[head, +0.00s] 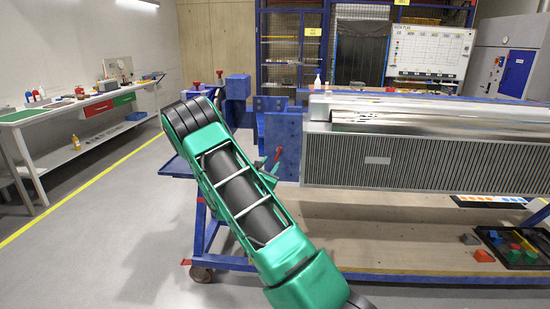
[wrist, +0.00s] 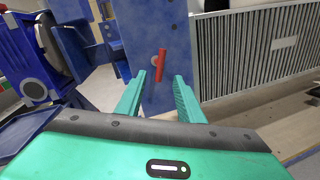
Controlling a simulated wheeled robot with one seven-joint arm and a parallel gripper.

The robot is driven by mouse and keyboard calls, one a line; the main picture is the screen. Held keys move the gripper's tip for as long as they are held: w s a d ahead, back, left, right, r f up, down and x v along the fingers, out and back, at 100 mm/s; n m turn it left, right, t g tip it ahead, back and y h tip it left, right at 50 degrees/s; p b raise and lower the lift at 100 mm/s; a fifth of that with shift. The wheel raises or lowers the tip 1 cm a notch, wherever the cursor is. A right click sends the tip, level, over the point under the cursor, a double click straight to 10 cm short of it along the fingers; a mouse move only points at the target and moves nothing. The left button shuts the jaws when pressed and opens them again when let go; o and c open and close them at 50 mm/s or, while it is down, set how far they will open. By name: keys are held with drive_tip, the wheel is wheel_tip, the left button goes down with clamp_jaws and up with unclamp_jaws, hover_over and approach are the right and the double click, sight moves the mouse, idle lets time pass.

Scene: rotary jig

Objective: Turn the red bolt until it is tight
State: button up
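The red bolt (wrist: 161,66) shows in the wrist view as a red bar, nearly upright, on the face of a blue plate (wrist: 158,25). In the head view the red bolt (head: 277,156) is a small red piece at the blue plate (head: 284,132), left of the ribbed unit. My gripper (wrist: 158,76) is open, with one green finger on each side of the bolt in the picture. I see a gap on both sides and no contact. How deep the bolt sits between the fingertips I cannot tell. In the head view my arm hides most of the gripper.
The large ribbed metal unit (head: 400,163) is right of the bolt, on a blue wheeled frame (head: 400,278). Blue jig parts (wrist: 30,60) stand close on the left. Coloured blocks (head: 515,247) lie in a tray at lower right. Open floor (head: 100,240) lies at left.

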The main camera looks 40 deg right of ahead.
sight(277, 155)
drive_tip(key=x, duration=1)
drive_tip(key=shift+w+d, duration=0.25)
drive_tip(key=shift+d, duration=0.05)
drive_tip(key=shift+c, duration=0.6)
clamp_jaws()
drive_tip(key=shift+a, duration=0.2)
drive_tip(key=shift+d, duration=0.15)
